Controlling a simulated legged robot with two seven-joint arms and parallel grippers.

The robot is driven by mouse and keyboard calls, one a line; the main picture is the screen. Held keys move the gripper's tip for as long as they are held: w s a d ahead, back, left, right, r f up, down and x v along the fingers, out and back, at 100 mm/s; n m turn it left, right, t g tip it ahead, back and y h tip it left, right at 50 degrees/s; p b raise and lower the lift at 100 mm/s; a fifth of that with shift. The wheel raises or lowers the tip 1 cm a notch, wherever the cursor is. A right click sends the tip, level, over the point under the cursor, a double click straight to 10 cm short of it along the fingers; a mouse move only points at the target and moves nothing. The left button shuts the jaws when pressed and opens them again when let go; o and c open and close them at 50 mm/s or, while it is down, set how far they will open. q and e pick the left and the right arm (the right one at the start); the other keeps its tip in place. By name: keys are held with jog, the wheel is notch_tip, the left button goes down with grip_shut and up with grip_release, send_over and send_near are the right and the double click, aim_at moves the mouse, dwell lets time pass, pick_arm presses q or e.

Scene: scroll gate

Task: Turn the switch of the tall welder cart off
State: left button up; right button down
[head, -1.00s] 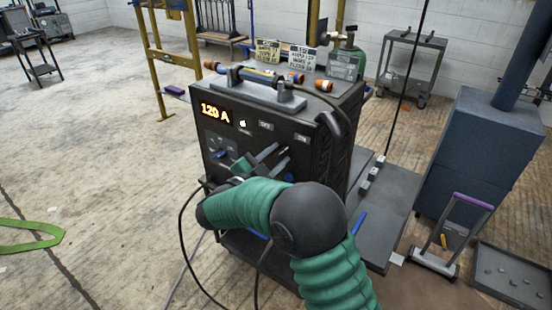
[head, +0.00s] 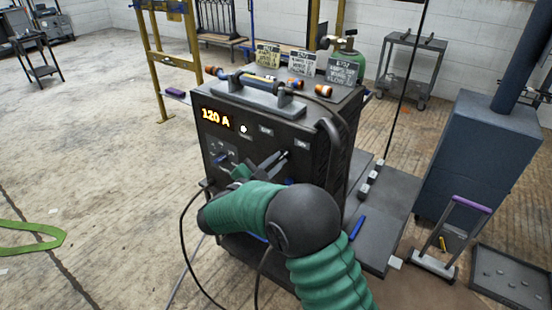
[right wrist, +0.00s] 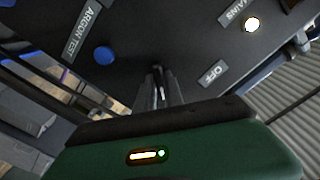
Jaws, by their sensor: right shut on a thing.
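The tall welder cart (head: 210,145) is a dark box with a lit orange "120 A" display (head: 216,118) and a small lit white lamp (head: 243,129), which also glows in the right wrist view (right wrist: 251,24). My right gripper (head: 275,162) is at the front panel, its two fingers close together. In the right wrist view, the gripper (right wrist: 160,92) is shut on the dark switch (right wrist: 158,70), which the fingers mostly hide. An "OFF" label (right wrist: 212,73) lies right of the fingers. The switch's exact angle is unclear. My left gripper is out of view.
A blue button (right wrist: 105,56) beside an "ARGON TEST" label is near the fingers. Cables hang at the cart's front. A blue cabinet (head: 470,150) stands right. The floor at left is mostly clear.

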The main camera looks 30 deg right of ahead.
jog(key=n+p, duration=0.3)
jog(key=p, duration=0.2)
jog(key=n+p, duration=0.4)
jog(key=p, duration=0.2)
jog(key=n+p, duration=0.4)
jog(key=p, duration=0.1)
jog(key=shift+r+p, duration=0.25)
jog(key=shift+p, duration=0.1)
jog(key=shift+f+n+p, duration=0.2)
jog(key=shift+n+p, duration=1.25)
jog(key=shift+n, duration=0.55)
jog(key=c, duration=1.5)
grip_release()
jog(key=shift+w+f, duration=0.1)
jog(key=shift+o, duration=0.2)
